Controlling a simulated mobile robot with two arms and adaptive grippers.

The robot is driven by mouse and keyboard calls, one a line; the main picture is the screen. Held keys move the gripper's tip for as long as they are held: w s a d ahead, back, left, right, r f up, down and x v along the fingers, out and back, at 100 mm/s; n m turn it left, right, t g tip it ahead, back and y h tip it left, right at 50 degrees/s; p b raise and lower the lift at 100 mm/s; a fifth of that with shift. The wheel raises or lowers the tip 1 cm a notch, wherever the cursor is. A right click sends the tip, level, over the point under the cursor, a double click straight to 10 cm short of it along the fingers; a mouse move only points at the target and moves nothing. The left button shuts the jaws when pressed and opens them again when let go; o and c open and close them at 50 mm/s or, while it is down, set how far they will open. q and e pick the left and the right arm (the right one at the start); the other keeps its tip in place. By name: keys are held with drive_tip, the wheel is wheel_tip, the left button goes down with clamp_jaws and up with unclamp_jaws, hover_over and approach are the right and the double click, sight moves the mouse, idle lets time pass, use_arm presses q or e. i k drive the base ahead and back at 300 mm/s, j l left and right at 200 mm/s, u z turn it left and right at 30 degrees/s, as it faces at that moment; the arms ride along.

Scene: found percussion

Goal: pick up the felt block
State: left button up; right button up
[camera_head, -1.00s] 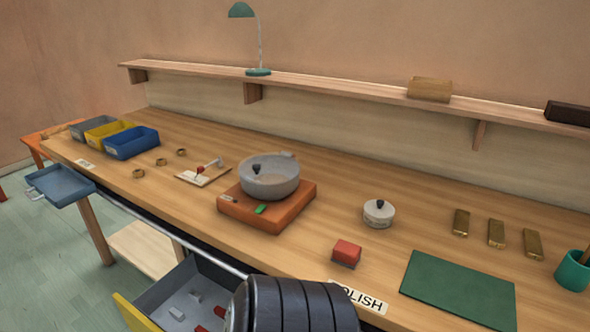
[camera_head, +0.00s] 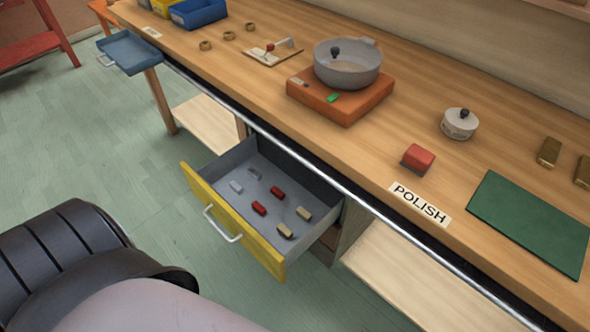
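A small red block with a dark grey underside (camera_head: 418,158), which looks like the felt block, rests on the workbench just behind the POLISH label (camera_head: 420,204). It stands alone, near the bench's front edge, and nothing covers it. Neither of my grippers shows in the head view. Only a dark ribbed part of my own arm and a pale link fill the lower left, away from the block.
A yellow-fronted drawer (camera_head: 233,222) stands open below the bench, holding several small grey, red and cream blocks. A grey pan (camera_head: 347,64) sits on an orange base (camera_head: 340,100). A white lidded pot (camera_head: 459,124) and a green mat (camera_head: 530,222) flank the red block.

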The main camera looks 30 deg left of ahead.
sight(283, 230)
drive_tip(key=u, duration=1.1)
